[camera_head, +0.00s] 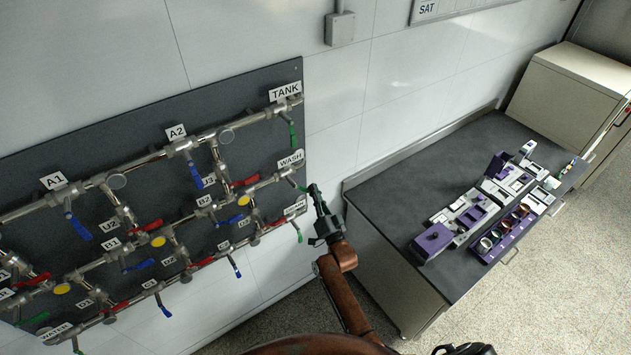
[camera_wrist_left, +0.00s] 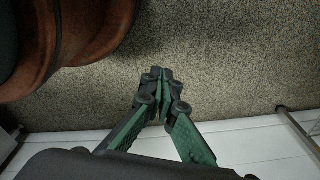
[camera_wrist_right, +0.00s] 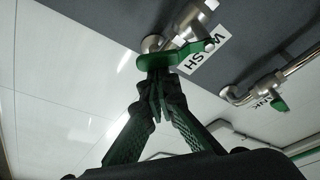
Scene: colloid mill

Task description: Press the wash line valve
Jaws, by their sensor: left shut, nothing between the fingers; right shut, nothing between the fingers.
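The wash line valve sits at the right edge of the dark pipe panel, under the WASH label (camera_head: 290,159). Its green handle (camera_head: 299,186) is small in the head view and large in the right wrist view (camera_wrist_right: 172,57). My right gripper (camera_head: 313,188) is shut and empty. Its fingertips (camera_wrist_right: 158,72) are right at the green handle and overlap it in the right wrist view; I cannot tell for sure whether they touch. My left gripper (camera_wrist_left: 162,75) is shut and empty over the speckled floor, away from the panel.
The panel (camera_head: 240,100) holds several pipes with blue, red, green and yellow handles. The TANK valve's green handle (camera_head: 292,132) is above the wash valve. A dark-topped bench (camera_head: 400,190) with a purple and white device (camera_head: 433,240) stands right of my right arm.

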